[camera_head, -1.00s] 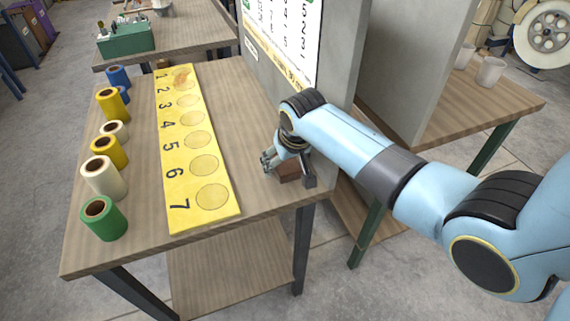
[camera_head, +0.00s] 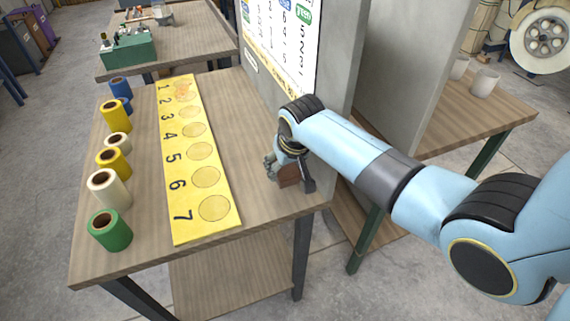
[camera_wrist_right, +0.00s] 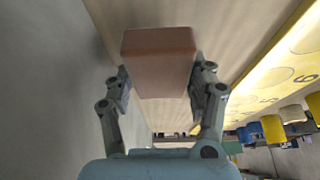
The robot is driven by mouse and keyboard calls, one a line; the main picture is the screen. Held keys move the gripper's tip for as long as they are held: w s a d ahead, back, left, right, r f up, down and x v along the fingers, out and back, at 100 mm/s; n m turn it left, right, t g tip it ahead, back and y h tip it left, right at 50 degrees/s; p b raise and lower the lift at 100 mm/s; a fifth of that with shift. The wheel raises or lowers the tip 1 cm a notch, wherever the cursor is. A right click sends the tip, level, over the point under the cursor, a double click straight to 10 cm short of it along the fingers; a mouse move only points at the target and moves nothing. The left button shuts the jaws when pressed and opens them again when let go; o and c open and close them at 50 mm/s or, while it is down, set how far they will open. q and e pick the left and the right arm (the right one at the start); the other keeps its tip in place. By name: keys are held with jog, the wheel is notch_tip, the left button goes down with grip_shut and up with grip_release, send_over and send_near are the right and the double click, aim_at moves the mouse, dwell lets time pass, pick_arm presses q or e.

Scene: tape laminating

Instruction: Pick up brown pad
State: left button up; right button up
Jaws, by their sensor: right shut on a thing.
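The brown pad (camera_head: 288,176) is a small reddish-brown block at the right edge of the wooden table, below the grey panel. In the right wrist view the brown pad (camera_wrist_right: 159,62) sits between the two fingers. My right gripper (camera_head: 284,172) is shut on it, and it also shows in the right wrist view (camera_wrist_right: 160,92) with a finger on each side of the block. Whether the pad touches the table cannot be told. My left gripper is not in view.
A yellow board (camera_head: 190,158) with numbered circles lies on the table (camera_head: 250,130). Several tape rolls, including a green one (camera_head: 110,230), stand on its left. A grey panel (camera_head: 340,60) rises behind the gripper. Bare table lies between board and gripper.

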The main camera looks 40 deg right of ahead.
jog(key=r+p, duration=0.1)
jog(key=r, duration=0.1)
jog(key=shift+a+r+p, duration=0.2)
jog(key=shift+r+p, duration=0.15)
jog(key=shift+p, duration=0.05)
pick_arm(q)
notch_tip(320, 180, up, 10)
jog(key=p, duration=0.6)
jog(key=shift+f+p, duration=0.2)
jog(key=shift+p, duration=0.1)
pick_arm(e)
jog(key=s+a+r, duration=0.5)
jog(key=s+a, duration=0.1)
jog(key=a, duration=0.3)
jog(key=shift+s+a+r, duration=0.15)
jog(key=shift+a+r, duration=0.1)
jog(key=shift+r, duration=0.1)
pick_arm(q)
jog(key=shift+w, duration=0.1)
